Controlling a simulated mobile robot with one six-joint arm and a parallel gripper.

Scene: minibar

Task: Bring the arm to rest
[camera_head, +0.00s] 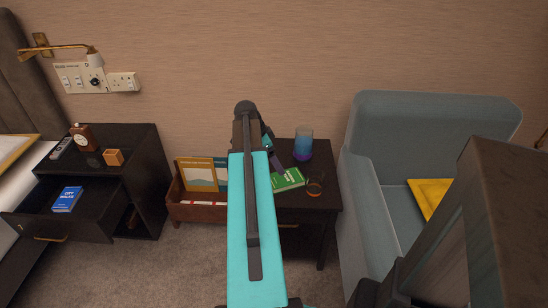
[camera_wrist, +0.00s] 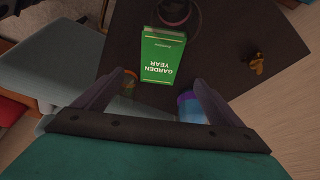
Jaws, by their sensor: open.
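My gripper (camera_head: 272,156) is above the dark side table (camera_head: 318,228), at the far end of my raised teal arm, which hides part of it in the head view. In the wrist view my gripper (camera_wrist: 159,82) has its two fingers spread, with nothing held between them. A green book titled "Garden Year" (camera_wrist: 163,52) lies flat on the table beyond the fingertips; it also shows in the head view (camera_head: 289,180). A blue and purple glass (camera_head: 303,146) stands at the back of the table, close to the gripper.
A grey armchair (camera_head: 372,228) with a yellow cushion (camera_head: 427,192) stands to the right. Left are a wooden rack (camera_head: 184,208) and a dark nightstand (camera_head: 151,190) with its drawer open. The wall is close behind.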

